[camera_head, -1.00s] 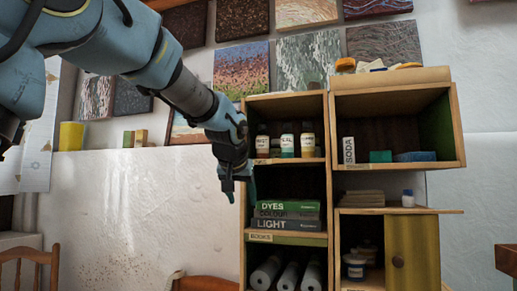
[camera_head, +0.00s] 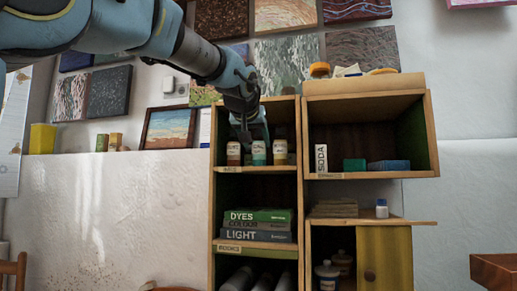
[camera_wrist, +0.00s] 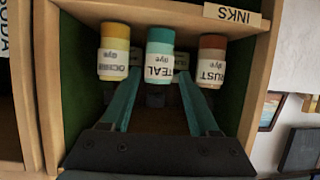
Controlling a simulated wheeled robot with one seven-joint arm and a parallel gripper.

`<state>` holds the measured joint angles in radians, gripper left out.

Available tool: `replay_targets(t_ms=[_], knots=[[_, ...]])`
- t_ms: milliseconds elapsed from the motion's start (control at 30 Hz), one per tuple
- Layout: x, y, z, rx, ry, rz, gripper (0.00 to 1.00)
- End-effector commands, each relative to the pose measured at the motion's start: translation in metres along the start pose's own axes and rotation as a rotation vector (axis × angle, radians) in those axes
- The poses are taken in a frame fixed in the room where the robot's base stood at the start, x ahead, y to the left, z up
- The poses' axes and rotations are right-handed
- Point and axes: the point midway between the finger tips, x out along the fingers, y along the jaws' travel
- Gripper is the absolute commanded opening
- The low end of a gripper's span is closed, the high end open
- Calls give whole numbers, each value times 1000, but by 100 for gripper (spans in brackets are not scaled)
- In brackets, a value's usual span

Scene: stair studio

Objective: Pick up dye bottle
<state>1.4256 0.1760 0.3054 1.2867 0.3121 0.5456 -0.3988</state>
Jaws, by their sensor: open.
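Three dye bottles stand in a row in the upper left cubby: a rust one (camera_head: 233,153), a teal one (camera_head: 259,153) and an ochre one (camera_head: 280,152). The wrist view looks upside down and shows the ochre (camera_wrist: 113,50), teal (camera_wrist: 160,55) and rust (camera_wrist: 211,60) bottles with labels facing me. My gripper (camera_head: 250,138) is at the cubby's opening, over the teal bottle. In the wrist view its open fingers (camera_wrist: 159,75) point inward, one on each side of the teal bottle. I cannot tell whether they touch it. More bottles behind are partly hidden.
The cubby's side wall (camera_wrist: 245,100) and front edge lie close around the bottles. Books (camera_head: 257,226) lie in the cubby below. The right cubby holds a soda box (camera_head: 321,159) and blue and green blocks. Framed pictures hang on the wall behind.

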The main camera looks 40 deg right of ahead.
Motion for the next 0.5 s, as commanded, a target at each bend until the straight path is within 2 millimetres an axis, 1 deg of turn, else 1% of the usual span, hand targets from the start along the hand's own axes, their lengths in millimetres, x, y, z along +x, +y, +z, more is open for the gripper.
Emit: replay_targets(t_ms=[133,300,400,500], knots=[[14,1,-5,1,-3,-2,61],[40,1,-6,1,-3,-2,61],[49,1,-5,1,-2,-1,61],[52,2,-4,1,0,0,61]])
